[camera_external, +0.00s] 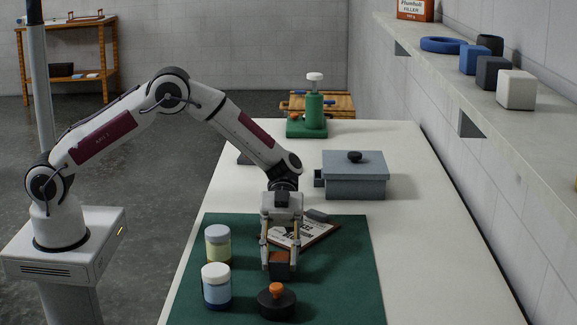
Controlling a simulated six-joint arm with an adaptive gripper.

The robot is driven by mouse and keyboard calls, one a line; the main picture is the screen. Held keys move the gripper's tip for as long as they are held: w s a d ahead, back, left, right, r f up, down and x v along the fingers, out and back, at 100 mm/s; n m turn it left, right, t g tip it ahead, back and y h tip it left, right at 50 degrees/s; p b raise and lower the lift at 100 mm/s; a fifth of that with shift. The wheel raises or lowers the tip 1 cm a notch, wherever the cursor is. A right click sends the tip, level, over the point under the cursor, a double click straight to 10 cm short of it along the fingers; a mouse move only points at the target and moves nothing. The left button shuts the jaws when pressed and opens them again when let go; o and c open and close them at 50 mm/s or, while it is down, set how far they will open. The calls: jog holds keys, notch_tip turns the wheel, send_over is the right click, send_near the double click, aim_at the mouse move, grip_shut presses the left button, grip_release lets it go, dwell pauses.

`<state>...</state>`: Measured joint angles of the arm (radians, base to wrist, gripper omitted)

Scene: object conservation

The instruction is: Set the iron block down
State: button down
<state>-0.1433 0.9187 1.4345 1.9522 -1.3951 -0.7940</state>
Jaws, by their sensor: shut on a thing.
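My gripper (280,250) points down over the green mat (350,290) on the white table. Its fingers are shut on a small dark block with a brownish face, which I take to be the iron block (281,265). The block is low, close to the mat; I cannot tell whether it touches it. The fingers hide part of its sides.
Two jars (217,245) (216,287) stand left of the block. A black round thing with an orange knob (276,302) is just in front. A printed card (312,232) lies behind. A grey lidded box (355,176) and a green device (314,108) stand farther back. The mat's right side is clear.

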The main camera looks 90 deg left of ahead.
jog(key=c, duration=1.5)
grip_release()
jog(key=shift+f, duration=0.1)
jog(key=shift+r, duration=0.2)
jog(key=v, duration=1.2)
jog(key=shift+a+f, duration=0.1)
